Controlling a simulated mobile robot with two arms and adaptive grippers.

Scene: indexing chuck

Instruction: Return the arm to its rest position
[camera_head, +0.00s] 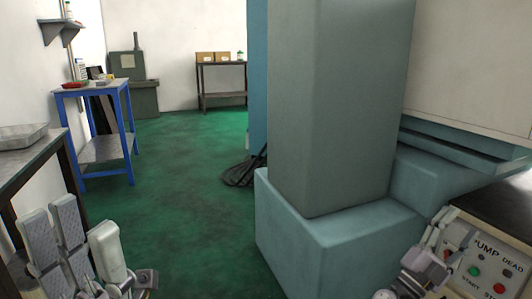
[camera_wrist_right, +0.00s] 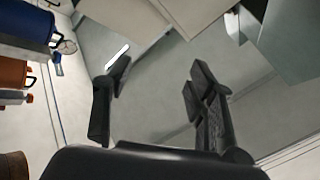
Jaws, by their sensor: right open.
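My left gripper (camera_head: 84,232) is at the lower left of the head view. Its pale fingers point up and stand apart, with nothing between them. My right gripper (camera_head: 432,248) is at the lower right of the head view, in front of a control panel. In the right wrist view its dark fingers (camera_wrist_right: 155,82) are spread wide and empty. Most of both arms is out of view.
A big blue-grey machine column (camera_head: 340,110) on a base block (camera_head: 335,245) fills the middle. The panel (camera_head: 488,262) has red and green buttons. A side table (camera_head: 28,158) with a metal tray (camera_head: 22,136) and a blue cart (camera_head: 108,150) stand left. Green floor (camera_head: 180,165) is clear between.

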